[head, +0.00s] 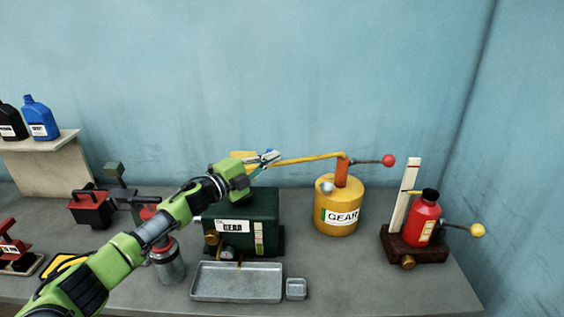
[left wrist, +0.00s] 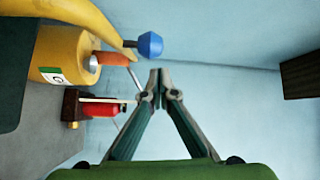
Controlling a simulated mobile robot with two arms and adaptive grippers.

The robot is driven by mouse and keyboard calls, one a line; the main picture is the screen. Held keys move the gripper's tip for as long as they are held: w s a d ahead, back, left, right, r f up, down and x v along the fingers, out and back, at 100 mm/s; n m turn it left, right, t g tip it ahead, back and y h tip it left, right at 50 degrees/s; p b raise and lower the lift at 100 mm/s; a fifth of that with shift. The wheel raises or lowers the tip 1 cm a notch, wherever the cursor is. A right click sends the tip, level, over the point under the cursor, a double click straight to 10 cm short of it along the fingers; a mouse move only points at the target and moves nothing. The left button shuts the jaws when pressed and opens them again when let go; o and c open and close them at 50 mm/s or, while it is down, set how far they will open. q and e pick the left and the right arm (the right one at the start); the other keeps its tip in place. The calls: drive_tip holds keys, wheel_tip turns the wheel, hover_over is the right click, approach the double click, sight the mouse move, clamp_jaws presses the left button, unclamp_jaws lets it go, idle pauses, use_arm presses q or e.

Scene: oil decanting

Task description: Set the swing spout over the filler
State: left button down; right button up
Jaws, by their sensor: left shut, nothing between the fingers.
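The yellow can (head: 339,215) labelled GEAR stands right of the dark green box (head: 262,205), also labelled GEAR. The yellow swing spout (head: 310,159) runs left from the can's orange post (head: 342,172) to above the box. My left gripper (head: 274,156) is at the spout's left part, shut and empty. In the left wrist view its fingers (left wrist: 160,80) meet just beside a blue knob (left wrist: 150,45) close to the spout (left wrist: 100,22); contact is unclear.
A lever with a red ball (head: 388,160) sticks out right of the can. A red bottle (head: 424,218) stands on a brown base at the right. A metal tray (head: 237,293) and small dish (head: 296,289) lie in front.

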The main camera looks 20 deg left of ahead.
use_arm(q)
drive_tip(key=s+a+b, duration=0.4)
drive_tip(key=s+a, duration=0.2)
drive_tip(key=shift+s+a, duration=0.2)
drive_tip(key=shift+s, duration=0.05)
use_arm(e)
drive_tip(key=shift+s+d+f, duration=0.1)
drive_tip(key=shift+s+f, duration=0.15)
drive_tip(key=shift+f, duration=0.7)
drive_tip(key=shift+s+d+f, duration=0.1)
drive_tip(key=shift+s+f, duration=0.15)
drive_tip(key=shift+f, duration=0.7)
use_arm(q)
drive_tip(key=shift+f, duration=0.1)
